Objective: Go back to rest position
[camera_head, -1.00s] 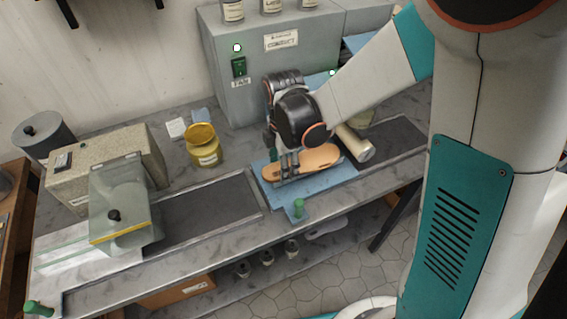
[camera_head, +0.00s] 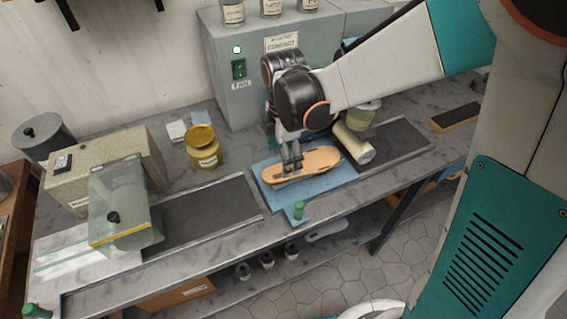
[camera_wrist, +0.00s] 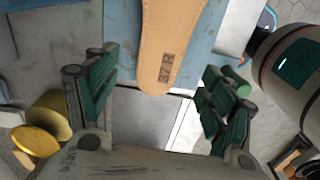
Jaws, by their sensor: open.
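My gripper (camera_head: 291,160) is just above a tan sandal sole (camera_head: 312,160) on the workbench. In the wrist view my gripper (camera_wrist: 158,90) has its two green-padded fingers wide apart, with nothing between the tips but the heel end of the sole (camera_wrist: 160,50) beyond them. The sole lies on a blue mat (camera_head: 268,196) and bears a dark stamped mark at its heel. My fingers hide part of the sole in the head view.
A yellow-lidded jar (camera_head: 203,150) stands left of the mat, and a pale roller (camera_head: 354,143) lies right of it. A grey control cabinet (camera_head: 222,60) stands behind my arm. Dark strips (camera_head: 200,208) run along the bench. A green knob (camera_head: 298,210) is at the mat's front edge.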

